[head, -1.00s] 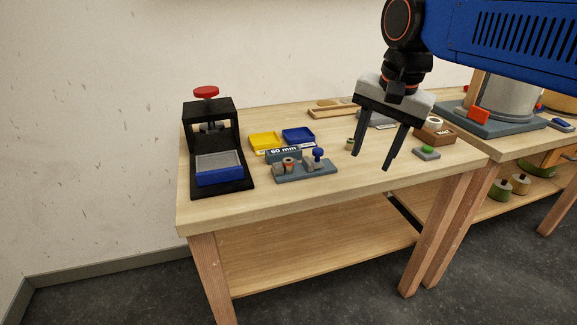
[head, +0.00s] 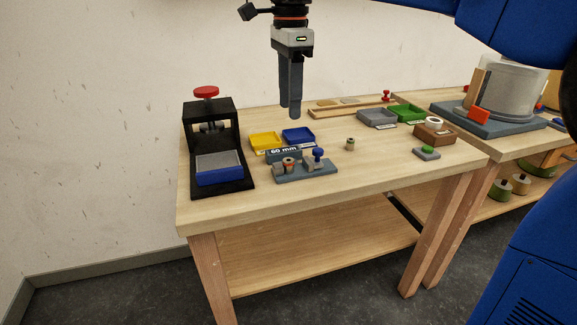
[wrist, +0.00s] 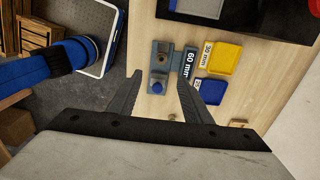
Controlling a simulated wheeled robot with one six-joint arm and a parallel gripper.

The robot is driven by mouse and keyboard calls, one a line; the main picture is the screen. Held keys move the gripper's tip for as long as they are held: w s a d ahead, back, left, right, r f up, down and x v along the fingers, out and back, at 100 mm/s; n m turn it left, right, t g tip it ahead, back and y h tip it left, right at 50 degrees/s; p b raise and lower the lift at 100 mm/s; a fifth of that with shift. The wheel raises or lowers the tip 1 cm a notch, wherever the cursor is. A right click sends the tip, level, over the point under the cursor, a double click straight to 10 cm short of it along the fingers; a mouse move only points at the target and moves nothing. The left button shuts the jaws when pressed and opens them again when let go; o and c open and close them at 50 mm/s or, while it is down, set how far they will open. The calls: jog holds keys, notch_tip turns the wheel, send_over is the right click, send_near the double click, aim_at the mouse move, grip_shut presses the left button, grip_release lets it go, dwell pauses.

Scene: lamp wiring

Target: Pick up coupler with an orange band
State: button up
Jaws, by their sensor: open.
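A small coupler with an orange-brown band (head: 289,163) sits at the left end of a grey-blue fixture (head: 300,175) on the front part of the table. Beside it on the fixture is a clamp with a blue knob (head: 318,153); the knob also shows in the wrist view (wrist: 157,87). My gripper (head: 290,111) is open and empty, in the air above the table.
A 60 mm label block (head: 284,152) stands behind the fixture, with yellow (head: 264,141) and blue (head: 298,136) trays. A black press (head: 207,150) stands left.

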send_over(289, 160)
notch_tip(289, 160, down, 10)
jog(key=shift+s+d+r, duration=0.1)
jog(key=shift+r, duration=0.1)
jog(key=shift+f, duration=2.65)
grip_shut()
